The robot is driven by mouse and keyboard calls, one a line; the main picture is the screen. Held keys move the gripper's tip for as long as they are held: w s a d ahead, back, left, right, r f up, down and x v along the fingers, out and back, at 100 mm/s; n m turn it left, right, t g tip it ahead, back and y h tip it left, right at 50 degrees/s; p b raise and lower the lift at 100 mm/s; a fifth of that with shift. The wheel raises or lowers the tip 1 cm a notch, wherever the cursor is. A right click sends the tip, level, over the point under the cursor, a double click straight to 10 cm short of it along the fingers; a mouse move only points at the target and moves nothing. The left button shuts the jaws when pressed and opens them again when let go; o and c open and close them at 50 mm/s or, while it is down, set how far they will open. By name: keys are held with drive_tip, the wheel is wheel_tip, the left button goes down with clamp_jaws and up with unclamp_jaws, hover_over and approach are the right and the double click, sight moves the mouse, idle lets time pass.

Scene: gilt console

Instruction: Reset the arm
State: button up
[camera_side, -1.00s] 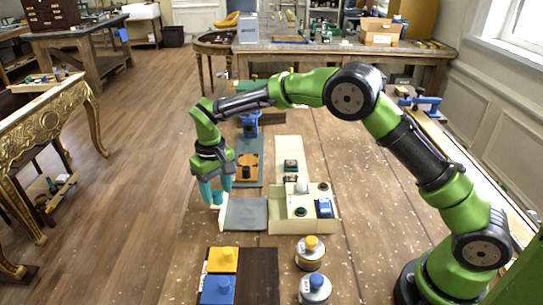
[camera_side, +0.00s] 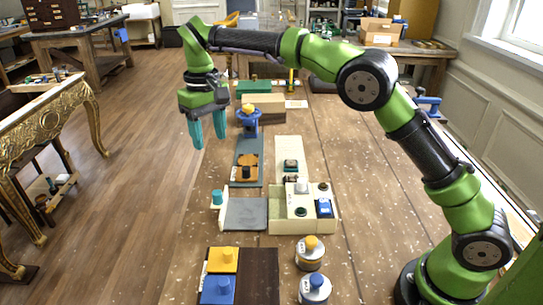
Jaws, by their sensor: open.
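My gripper (camera_side: 208,132) hangs from the green and black arm in the upper left part of the side view. Its two teal fingers point down and are apart, with nothing between them. It is in the air near the left edge of the wooden worktable (camera_side: 345,165), clear of the objects on it.
A cream tray (camera_side: 330,224) with small parts and a grey plate (camera_side: 246,214) lie mid-table. A teal knob (camera_side: 216,197) stands left of the plate. Yellow (camera_side: 223,259) and blue (camera_side: 217,290) blocks and two round canisters (camera_side: 310,253) (camera_side: 315,289) are in front. A gilt console (camera_side: 50,125) stands left.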

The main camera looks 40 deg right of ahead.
drive_tip(key=shift+r, duration=0.55)
drive_tip(key=shift+w, duration=0.1)
drive_tip(key=s+d+m+t+y, duration=0.1)
drive_tip(key=s+d, duration=0.4)
drive_tip(key=s, duration=0.9)
drive_tip(key=s+d+m+t+y, duration=0.1)
drive_tip(key=s+d+m+t, duration=0.2)
drive_tip(key=s, duration=1.1)
drive_tip(key=d+t, duration=0.3)
drive_tip(key=shift+d+r, duration=0.3)
drive_tip(key=shift+r, duration=0.1)
